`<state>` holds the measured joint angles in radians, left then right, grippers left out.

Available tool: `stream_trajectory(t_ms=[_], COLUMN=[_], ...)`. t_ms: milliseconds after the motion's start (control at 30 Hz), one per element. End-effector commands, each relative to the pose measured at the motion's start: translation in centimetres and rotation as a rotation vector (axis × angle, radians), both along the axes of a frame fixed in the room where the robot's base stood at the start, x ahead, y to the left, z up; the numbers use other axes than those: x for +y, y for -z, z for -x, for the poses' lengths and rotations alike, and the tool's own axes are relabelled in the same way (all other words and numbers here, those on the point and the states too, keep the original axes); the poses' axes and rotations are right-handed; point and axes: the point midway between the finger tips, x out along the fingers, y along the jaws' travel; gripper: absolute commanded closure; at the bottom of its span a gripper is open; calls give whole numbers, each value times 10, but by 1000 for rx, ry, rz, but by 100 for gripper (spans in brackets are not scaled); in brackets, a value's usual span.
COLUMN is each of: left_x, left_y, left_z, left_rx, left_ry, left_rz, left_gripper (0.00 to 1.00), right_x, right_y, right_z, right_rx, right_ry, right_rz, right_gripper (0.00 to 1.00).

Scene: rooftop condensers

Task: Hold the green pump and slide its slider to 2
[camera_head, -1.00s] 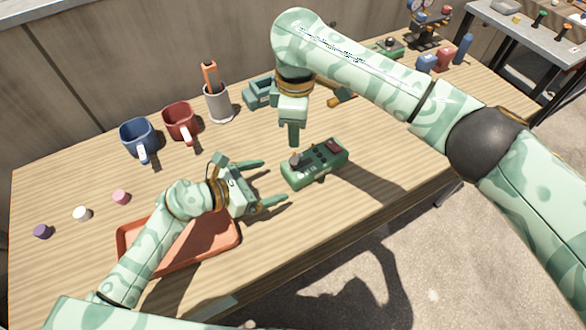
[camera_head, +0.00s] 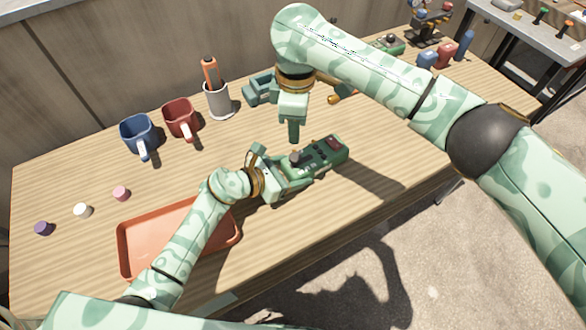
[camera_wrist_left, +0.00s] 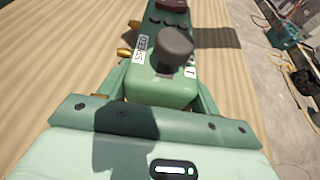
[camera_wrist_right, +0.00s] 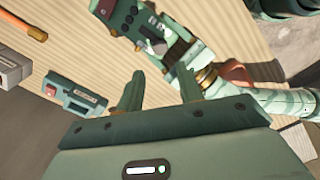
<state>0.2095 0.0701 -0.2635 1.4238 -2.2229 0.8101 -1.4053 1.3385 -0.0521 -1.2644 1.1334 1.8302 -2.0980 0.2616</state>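The green pump (camera_head: 325,154) lies on the wooden table, right of centre in the head view. It has a dark grey knob (camera_wrist_left: 176,46) near its close end, a "SPEED" label beside it, and a red-brown part at its far end. I cannot tell the slider's setting. My left gripper (camera_head: 288,181) is at the pump's near end, its fingers flush along both sides of the body in the left wrist view. My right gripper (camera_head: 293,138) points down above the table behind the pump. Its fingers (camera_wrist_right: 160,90) are apart and empty.
An orange tray (camera_head: 128,250) lies under my left arm. Blue (camera_head: 137,133) and red (camera_head: 179,118) mugs, a grey holder (camera_head: 219,106) and a teal device (camera_head: 260,90) stand along the back. Small purple, white and pink pieces lie at the left.

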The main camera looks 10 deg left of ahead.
Motion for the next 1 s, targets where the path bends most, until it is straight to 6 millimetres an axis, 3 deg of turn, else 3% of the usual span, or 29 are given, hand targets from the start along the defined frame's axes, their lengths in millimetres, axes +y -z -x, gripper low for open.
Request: stream_trajectory(t_ms=[67, 100, 233, 500, 600, 800, 1000], left_x=[0, 0, 0, 0, 0, 0, 0], left_y=[0, 0, 0, 0, 0, 0, 0], left_z=[0, 0, 0, 0, 0, 0, 0], left_rx=[0, 0, 0, 0, 0, 0, 0], left_ry=[0, 0, -1, -1, 0, 0, 0], left_rz=[0, 0, 0, 0, 0, 0, 0], left_gripper=[79, 79, 79, 79, 79, 79, 79], right_x=[0, 0, -4, -33, -54, -90, -105], right_y=[0, 0, 14, 89, 102, 88, 65], right_z=[0, 0, 1, 11, 19, 48, 73], right_rx=[0, 0, 0, -79, -157, -304, -371], right_ry=[0, 1, 43, 372, 485, 566, 549], right_rz=[0, -1, -46, -449, -636, -944, -1105], right_gripper=[61, 52, 52, 52, 52, 52, 52])
